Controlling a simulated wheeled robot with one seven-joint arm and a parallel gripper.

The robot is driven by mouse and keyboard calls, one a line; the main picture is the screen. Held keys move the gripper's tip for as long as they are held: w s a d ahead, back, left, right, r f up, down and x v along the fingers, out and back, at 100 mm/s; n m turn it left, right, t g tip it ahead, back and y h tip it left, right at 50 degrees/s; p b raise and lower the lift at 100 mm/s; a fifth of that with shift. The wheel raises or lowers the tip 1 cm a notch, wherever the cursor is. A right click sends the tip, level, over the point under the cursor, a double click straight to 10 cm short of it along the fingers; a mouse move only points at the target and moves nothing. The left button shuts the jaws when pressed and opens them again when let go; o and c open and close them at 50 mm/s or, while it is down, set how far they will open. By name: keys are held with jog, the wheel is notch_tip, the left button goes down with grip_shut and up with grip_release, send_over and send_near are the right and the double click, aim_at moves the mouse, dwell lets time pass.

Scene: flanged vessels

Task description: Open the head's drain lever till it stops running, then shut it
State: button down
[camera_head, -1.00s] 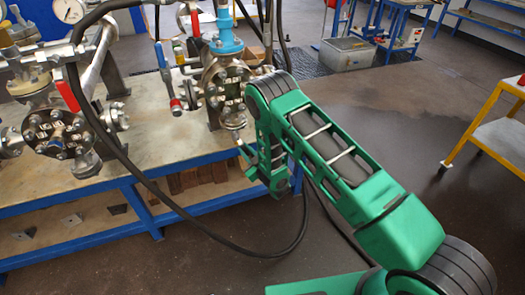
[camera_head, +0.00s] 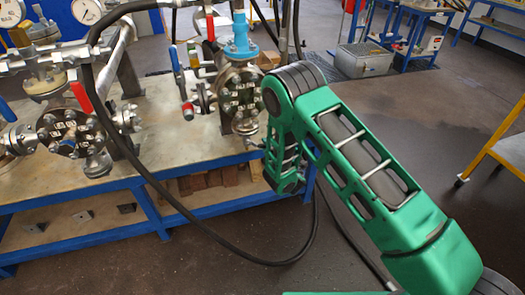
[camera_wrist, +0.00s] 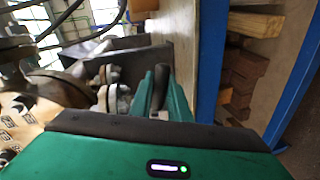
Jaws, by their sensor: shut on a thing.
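The flanged head (camera_head: 240,92) with a blue fitting on top stands at the near right of the bench; its underside lies close to my folded green arm. My gripper itself is hidden behind the arm in the head view. In the wrist view my gripper (camera_wrist: 160,98) has its green fingers closed around a dark upright grip, which I take as the drain lever (camera_wrist: 161,78). Bolted metal fittings sit just left of it. The drain outlet and any flow from it cannot be made out.
A second flanged vessel (camera_head: 68,132) with a red lever (camera_head: 80,98) stands to the left. A black hose (camera_head: 150,185) loops before the blue-framed bench (camera_head: 145,175). Wooden blocks (camera_wrist: 245,72) lie on its lower shelf. A yellow-framed cart (camera_head: 497,140) stands at right; floor between is clear.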

jog(key=shift+s+r+n+h, duration=0.1)
jog(key=shift+r+n+h, duration=0.2)
jog(key=shift+r+n, duration=0.75)
jog(key=shift+a+f+n, duration=0.1)
jog(key=shift+f+n, duration=0.05)
jog(key=shift+n, duration=0.1)
jog(key=c, duration=1.7)
grip_release()
jog(key=shift+o, duration=0.2)
